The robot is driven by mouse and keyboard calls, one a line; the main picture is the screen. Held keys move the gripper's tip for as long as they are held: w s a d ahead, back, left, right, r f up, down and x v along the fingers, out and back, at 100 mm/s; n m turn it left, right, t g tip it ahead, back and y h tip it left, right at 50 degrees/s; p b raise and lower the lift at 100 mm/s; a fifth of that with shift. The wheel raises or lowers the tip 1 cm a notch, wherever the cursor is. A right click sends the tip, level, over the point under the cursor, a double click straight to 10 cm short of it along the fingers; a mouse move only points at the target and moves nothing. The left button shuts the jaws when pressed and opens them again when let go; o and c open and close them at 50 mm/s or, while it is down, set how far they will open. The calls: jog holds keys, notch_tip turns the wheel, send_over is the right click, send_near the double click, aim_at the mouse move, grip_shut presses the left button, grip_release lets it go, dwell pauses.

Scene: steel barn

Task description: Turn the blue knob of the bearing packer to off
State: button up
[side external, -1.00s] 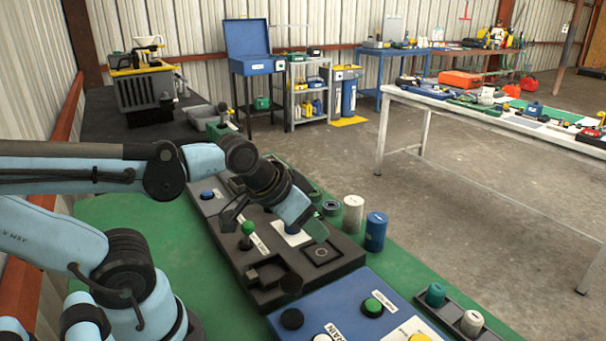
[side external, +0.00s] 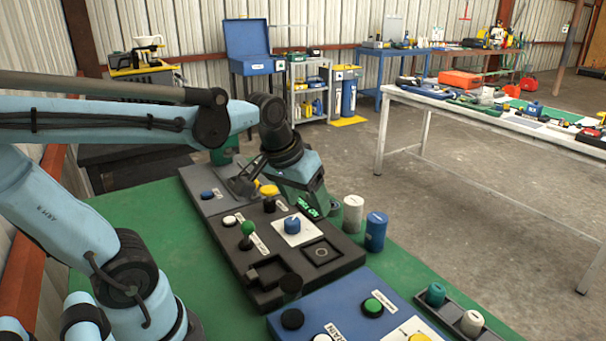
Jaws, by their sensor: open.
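The blue knob (side external: 292,225) stands on a white square plate (side external: 303,234) on the dark panel (side external: 330,268), which I take to be the bearing packer. The knob is in plain view; its pointer direction and plate markings are too small to read. My gripper (side external: 277,196) is open and empty. It is behind and above the knob, apart from it in the picture, and hides part of the panel's far end.
A green-topped lever (side external: 247,230) stands left of the knob. White (side external: 353,214) and blue (side external: 375,231) cylinders stand to the right. A blue panel (side external: 345,310) with buttons lies in front. The green bench top (side external: 160,220) is clear at left.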

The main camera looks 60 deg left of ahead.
aim_at(292, 220)
jog(key=w+a+n+g, duration=0.3)
jog(key=a+n+g, duration=0.3)
jog(key=a, duration=0.4)
jog(key=shift+n+t+h, duration=0.3)
jog(key=shift+n+t, duration=0.4)
jog(key=shift+n, duration=0.1)
notch_tip(292, 220, down, 11)
jog(key=shift+a+f, duration=0.15)
jog(key=shift+f, duration=0.05)
jog(key=shift+c, duration=0.3)
jog(key=c, duration=1)
